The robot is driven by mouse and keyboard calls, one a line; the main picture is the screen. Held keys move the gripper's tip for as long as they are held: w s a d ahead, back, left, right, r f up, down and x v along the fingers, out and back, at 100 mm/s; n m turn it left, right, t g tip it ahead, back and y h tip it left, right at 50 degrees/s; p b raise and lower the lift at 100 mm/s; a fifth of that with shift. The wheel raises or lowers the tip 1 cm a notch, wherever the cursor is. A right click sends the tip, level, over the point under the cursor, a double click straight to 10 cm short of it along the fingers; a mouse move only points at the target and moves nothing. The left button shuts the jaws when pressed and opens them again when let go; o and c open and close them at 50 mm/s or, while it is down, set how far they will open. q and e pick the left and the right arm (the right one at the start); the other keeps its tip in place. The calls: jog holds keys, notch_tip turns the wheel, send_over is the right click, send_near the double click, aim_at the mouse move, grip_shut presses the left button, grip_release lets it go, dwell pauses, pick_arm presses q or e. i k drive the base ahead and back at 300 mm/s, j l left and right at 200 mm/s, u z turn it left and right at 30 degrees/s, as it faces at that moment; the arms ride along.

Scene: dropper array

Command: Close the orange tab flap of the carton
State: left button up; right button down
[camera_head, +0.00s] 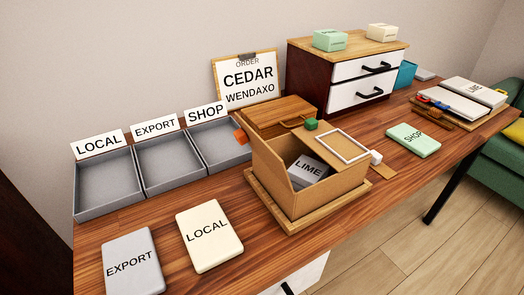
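The open cardboard carton (318,200) stands on a wooden tray (262,195) near the table's middle front. A grey block marked LIME (307,169) lies inside it. The orange tab (241,136) shows at the carton's left, outside the opening; its flap is seen nearly edge-on, so its exact angle is hard to tell. A green tab (311,124) stands at the back edge, near a flap with a white-framed panel (342,147) that covers part of the opening's right side. A white tab (376,157) sits at the right on an outward flap (384,171). Neither of my grippers is in view.
Three grey trays (107,190) marked LOCAL, EXPORT and SHOP stand at the left, the SHOP one close to the orange tab. EXPORT (132,262) and LOCAL (209,235) blocks lie in front. A wooden box (275,113) and drawer cabinet (310,77) stand behind. A SHOP block (413,140) lies right.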

aim_at(245, 133)
jog(key=k+l, duration=0.1)
jog(key=k, duration=0.35)
jog(key=k+l+z, duration=0.15)
jog(key=k, duration=0.35)
